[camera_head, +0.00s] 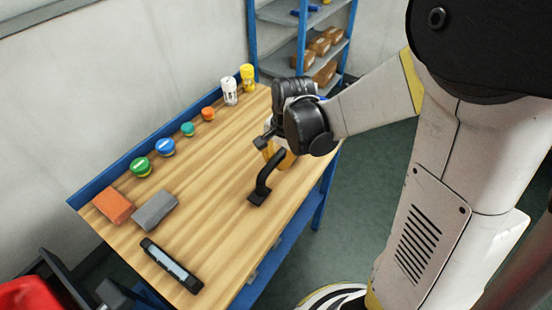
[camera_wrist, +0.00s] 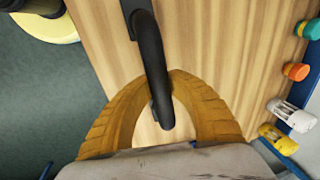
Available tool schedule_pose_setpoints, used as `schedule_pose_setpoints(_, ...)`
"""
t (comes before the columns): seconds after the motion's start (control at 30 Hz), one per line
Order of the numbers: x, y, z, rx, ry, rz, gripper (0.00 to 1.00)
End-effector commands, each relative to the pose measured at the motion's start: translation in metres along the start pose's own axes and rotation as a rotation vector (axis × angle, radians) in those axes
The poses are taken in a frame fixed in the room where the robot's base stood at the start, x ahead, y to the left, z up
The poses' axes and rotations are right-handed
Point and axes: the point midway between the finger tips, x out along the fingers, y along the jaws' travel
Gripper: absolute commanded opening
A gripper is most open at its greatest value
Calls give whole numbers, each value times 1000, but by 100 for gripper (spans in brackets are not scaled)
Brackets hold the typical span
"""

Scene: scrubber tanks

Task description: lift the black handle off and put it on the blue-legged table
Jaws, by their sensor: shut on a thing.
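The black handle (camera_head: 266,180) is a bent bar with a flat foot, over the wooden top of the blue-legged table (camera_head: 225,225). Its foot appears at or very near the tabletop; I cannot tell whether it touches. My gripper (camera_head: 274,156), with yellow-orange fingers, is at the upper end of the handle, above the table's right side. In the wrist view, the fingers (camera_wrist: 169,84) close around the black bar (camera_wrist: 150,50), and its flat end runs out of the top of the picture.
Several coloured jars (camera_head: 166,147) line the table's back edge. An orange block (camera_head: 113,205), a grey block (camera_head: 155,209) and a black device with a pale strip (camera_head: 172,266) lie at the near left. The tabletop around the handle is clear. Blue shelving (camera_head: 301,47) stands behind.

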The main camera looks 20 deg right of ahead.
Motion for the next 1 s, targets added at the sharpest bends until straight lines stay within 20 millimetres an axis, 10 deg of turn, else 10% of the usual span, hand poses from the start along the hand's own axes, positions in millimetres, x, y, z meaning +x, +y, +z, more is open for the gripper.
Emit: schedule_pose_setpoints(1.0, 14, 3, 1, -1, 0, 0, 0)
